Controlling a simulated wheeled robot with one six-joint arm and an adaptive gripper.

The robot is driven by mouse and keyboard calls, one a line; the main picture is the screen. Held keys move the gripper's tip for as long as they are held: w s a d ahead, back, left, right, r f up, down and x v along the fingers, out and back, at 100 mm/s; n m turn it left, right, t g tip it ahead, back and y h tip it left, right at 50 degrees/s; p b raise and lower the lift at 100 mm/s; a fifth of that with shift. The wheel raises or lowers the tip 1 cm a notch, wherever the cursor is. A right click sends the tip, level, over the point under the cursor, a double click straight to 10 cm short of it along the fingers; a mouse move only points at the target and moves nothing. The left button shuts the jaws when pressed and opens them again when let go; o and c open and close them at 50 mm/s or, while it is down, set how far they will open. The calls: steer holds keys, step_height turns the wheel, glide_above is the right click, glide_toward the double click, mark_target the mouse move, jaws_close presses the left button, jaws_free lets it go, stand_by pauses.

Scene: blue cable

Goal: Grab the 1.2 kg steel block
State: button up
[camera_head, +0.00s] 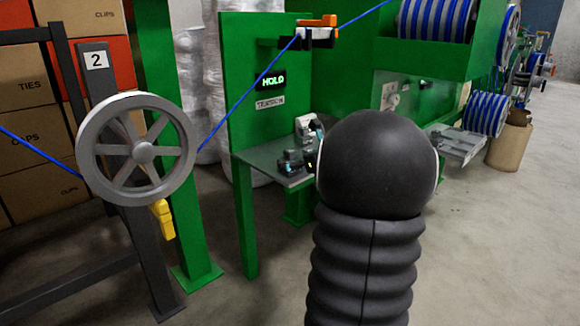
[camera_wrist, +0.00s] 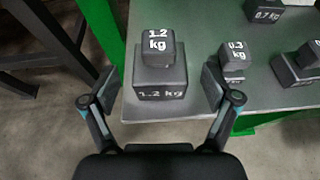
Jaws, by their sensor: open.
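The 1.2 kg steel block (camera_wrist: 158,45) is a dark grey cube with white lettering, in the wrist view. It sits on a wider dark base (camera_wrist: 160,88), also marked 1.2 kg, near the front left corner of a grey metal shelf (camera_wrist: 205,103). My gripper (camera_wrist: 160,84) is open and empty. Its two fingers are spread wide, one left and one right of the block and base, with a gap on both sides. In the head view my arm hides much of the shelf, and I cannot pick out the 1.2 kg block there.
A 0.3 kg block (camera_wrist: 235,54) on its base stands close to my right finger. A 0.7 kg block (camera_wrist: 264,11) is farther back. Green posts (camera_head: 243,220) bear the shelf. A grey wheel (camera_head: 143,152) guides a blue cable (camera_head: 245,95) upward. Open floor lies right.

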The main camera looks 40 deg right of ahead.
mark_target(285, 160)
steer(key=shift+b+x, duration=0.4)
steer(key=shift+x, duration=2.25)
steer(key=shift+r, duration=0.1)
jaws_close()
steer(key=shift+r, duration=0.15)
